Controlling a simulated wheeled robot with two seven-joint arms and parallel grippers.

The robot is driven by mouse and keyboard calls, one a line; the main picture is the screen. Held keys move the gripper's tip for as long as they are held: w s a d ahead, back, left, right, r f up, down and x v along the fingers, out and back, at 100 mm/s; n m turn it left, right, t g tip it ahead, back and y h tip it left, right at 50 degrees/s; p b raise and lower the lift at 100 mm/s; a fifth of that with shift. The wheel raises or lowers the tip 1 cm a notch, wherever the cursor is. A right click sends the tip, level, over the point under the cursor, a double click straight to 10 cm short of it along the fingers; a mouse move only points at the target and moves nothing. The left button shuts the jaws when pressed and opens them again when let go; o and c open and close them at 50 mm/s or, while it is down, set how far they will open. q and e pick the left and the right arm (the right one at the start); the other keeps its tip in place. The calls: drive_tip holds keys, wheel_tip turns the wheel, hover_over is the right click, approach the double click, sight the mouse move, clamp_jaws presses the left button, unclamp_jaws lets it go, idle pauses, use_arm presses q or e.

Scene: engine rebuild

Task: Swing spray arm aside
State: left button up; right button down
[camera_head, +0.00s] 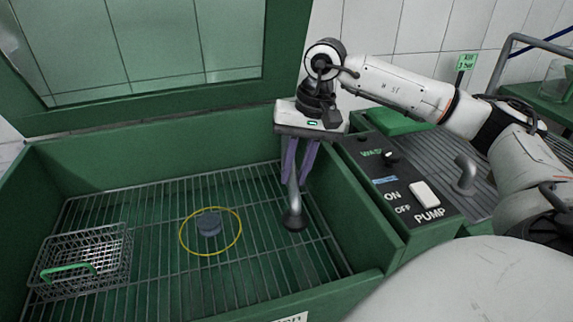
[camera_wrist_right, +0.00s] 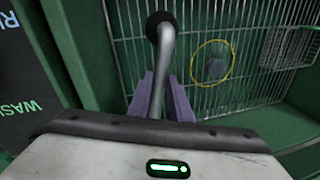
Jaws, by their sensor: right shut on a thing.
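The spray arm (camera_head: 293,198) is a grey metal tube with a dark round nozzle at its lower end, hanging over the right side of the green wash tank. My right gripper (camera_head: 299,170) is above it, its purple fingers shut on the tube, pointing down just inside the tank's right wall. In the right wrist view the tube (camera_wrist_right: 165,65) rises between the fingers (camera_wrist_right: 161,100), ending in the dark nozzle at the top. The tube's upper end is hidden by the gripper. My left gripper is out of view.
A wire basket (camera_head: 84,262) with a green handle sits on the tank's rack at left. A grey-blue round part (camera_head: 209,224) lies inside a yellow ring (camera_head: 183,241) mid-rack. The control panel (camera_head: 405,200) with the pump switch is right of the tank. The raised lid (camera_head: 140,98) stands behind.

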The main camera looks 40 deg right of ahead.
drive_tip(key=shift+s+d+n, duration=0.6)
drive_tip(key=shift+s+d, duration=0.1)
drive_tip(key=shift+d, duration=0.25)
drive_tip(key=shift+r, duration=0.1)
drive_tip(key=c, duration=1.6)
unclamp_jaws()
drive_tip(key=r, duration=0.3)
drive_tip(key=d+r, duration=0.1)
drive_tip(key=r, duration=0.2)
drive_tip(key=s+r, duration=0.1)
drive_tip(key=r, duration=0.3)
drive_tip(key=shift+d+p, duration=0.3)
drive_tip(key=shift+d, duration=0.05)
drive_tip(key=shift+s, duration=0.1)
